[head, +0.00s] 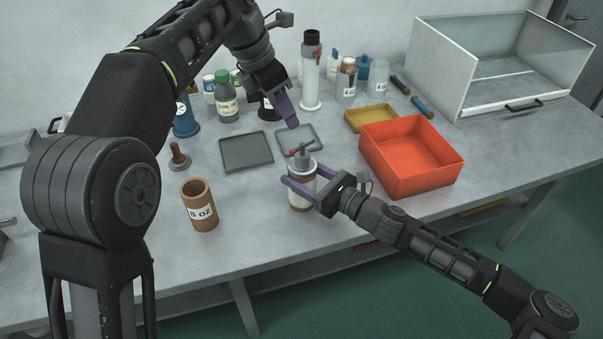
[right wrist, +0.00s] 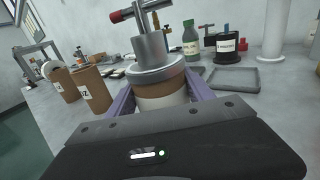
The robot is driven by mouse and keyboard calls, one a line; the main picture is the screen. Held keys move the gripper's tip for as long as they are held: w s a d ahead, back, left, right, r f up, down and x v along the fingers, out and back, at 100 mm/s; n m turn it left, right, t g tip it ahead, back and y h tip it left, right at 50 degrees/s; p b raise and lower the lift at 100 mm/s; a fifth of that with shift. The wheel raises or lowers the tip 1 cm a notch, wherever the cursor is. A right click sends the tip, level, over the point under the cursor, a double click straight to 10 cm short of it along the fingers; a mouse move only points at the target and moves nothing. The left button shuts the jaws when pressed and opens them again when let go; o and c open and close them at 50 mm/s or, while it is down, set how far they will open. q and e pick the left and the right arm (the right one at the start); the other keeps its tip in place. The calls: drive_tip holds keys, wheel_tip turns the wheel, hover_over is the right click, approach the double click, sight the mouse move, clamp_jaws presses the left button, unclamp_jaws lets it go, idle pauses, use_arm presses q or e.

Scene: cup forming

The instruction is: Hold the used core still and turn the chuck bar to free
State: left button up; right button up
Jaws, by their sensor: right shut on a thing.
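The used core (head: 301,194) is a brown cylinder with a pale label, upright on the table in the head view. A grey metal chuck (head: 301,167) caps it; it is large in the right wrist view (right wrist: 152,58). The chuck bar (head: 300,150), red at one end, crosses above the chuck; its red end (right wrist: 116,16) is at the left in the right wrist view. My right gripper (head: 300,178) is shut on the core, with a purple finger on each side. My left gripper (head: 289,115) is above and behind the bar, apart from it; its finger opening is not clear.
A brown "8 OZ" cup (head: 199,207) stands to the left. Grey trays (head: 246,152) lie behind. An orange bin (head: 413,170) is close on the right, with a yellow tray (head: 371,117) behind it. Bottles (head: 227,102) and a white column (head: 311,80) stand at the back.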

use_arm(q)
drive_tip(key=shift+c, duration=0.6)
drive_tip(key=shift+f, duration=0.1)
drive_tip(key=shift+c, duration=0.6)
drive_tip(key=shift+s+a+f+m+h, duration=0.1)
drive_tip(key=shift+a+f+m+h, duration=0.15)
drive_tip(key=shift+f+m, duration=0.25)
drive_tip(key=c, duration=0.3)
drive_tip(key=f+m+h, duration=0.1)
drive_tip(key=a+f+m+g+h, duration=0.1)
drive_tip(key=f+m, duration=0.1)
drive_tip(key=s+f+m+g+h, duration=0.1)
drive_tip(key=m, duration=0.1)
drive_tip(key=shift+a+f, duration=0.15)
drive_tip(key=shift+f, duration=0.15)
clamp_jaws()
drive_tip(key=w+a+f+m+t+h, duration=0.1)
drive_tip(key=a+f+m+t+h, duration=0.2)
drive_tip(key=a+m+t+h, duration=0.4)
drive_tip(key=shift+w+a+f+m+t+h, duration=0.25)
drive_tip(key=shift+a+m+h, duration=0.6)
drive_tip(key=shift+a+m, duration=2.15)
drive_tip(key=shift+s+d+f+m, duration=0.1)
drive_tip(key=shift+d+m, duration=0.9)
drive_tip(key=shift+m, duration=0.1)
